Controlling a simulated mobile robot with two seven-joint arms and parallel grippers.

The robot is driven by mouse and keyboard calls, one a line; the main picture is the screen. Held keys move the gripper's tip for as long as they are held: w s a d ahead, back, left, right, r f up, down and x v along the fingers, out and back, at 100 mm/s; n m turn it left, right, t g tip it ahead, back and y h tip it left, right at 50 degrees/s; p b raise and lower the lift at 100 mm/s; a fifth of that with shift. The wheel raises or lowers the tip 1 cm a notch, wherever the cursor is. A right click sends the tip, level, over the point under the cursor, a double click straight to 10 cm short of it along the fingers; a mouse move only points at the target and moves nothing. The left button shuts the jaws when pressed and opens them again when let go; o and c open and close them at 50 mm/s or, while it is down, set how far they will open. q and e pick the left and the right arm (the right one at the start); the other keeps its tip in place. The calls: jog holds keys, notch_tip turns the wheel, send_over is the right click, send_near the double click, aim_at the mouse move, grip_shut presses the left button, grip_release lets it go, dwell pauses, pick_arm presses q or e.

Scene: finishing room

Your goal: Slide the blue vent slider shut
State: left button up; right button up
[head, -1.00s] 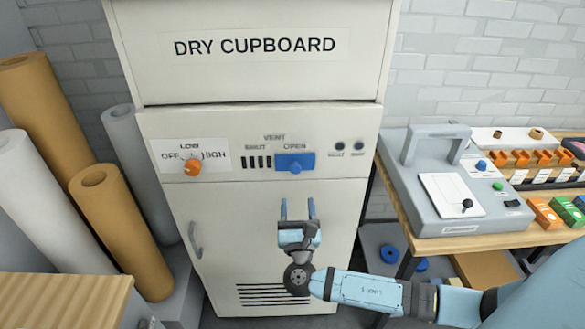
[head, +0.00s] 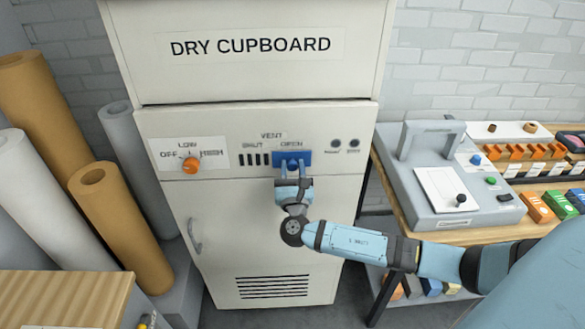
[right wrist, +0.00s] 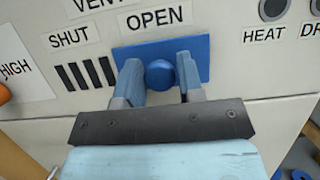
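The blue vent slider (head: 305,158) sits under the OPEN label, at the right end of its track on the dry cupboard's panel (head: 230,120). Dark vent slots (head: 255,159) show to its left, under SHUT. In the right wrist view, the slider plate (right wrist: 197,52) carries a round blue knob (right wrist: 160,75). My right gripper (head: 293,168) is at the slider, its two fingers (right wrist: 160,82) apart on either side of the knob. My left gripper is not in view.
An orange knob (head: 190,165) is left of the slots. HEAT and another indicator (head: 335,143) are to the right. Rolls (head: 110,215) stand at left. A bench (head: 440,237) with a grey device (head: 445,185) is at right.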

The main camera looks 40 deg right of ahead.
grip_shut()
jog(key=shift+w+a, duration=0.15)
jog(key=shift+a, duration=0.2)
jog(key=w+a+b, duration=0.1)
jog(key=a, duration=0.1)
jog(key=w+a+b, duration=0.1)
jog(key=w+a, duration=0.1)
jog(key=a, duration=0.1)
jog(key=w+a+b, duration=0.1)
jog(key=w+a, duration=0.1)
jog(key=a, duration=0.1)
jog(key=shift+a, duration=0.1)
jog(key=shift+o, duration=0.4)
grip_release()
jog(key=o, duration=0.4)
jog(key=shift+w+a, duration=0.1)
jog(key=shift+a, duration=0.05)
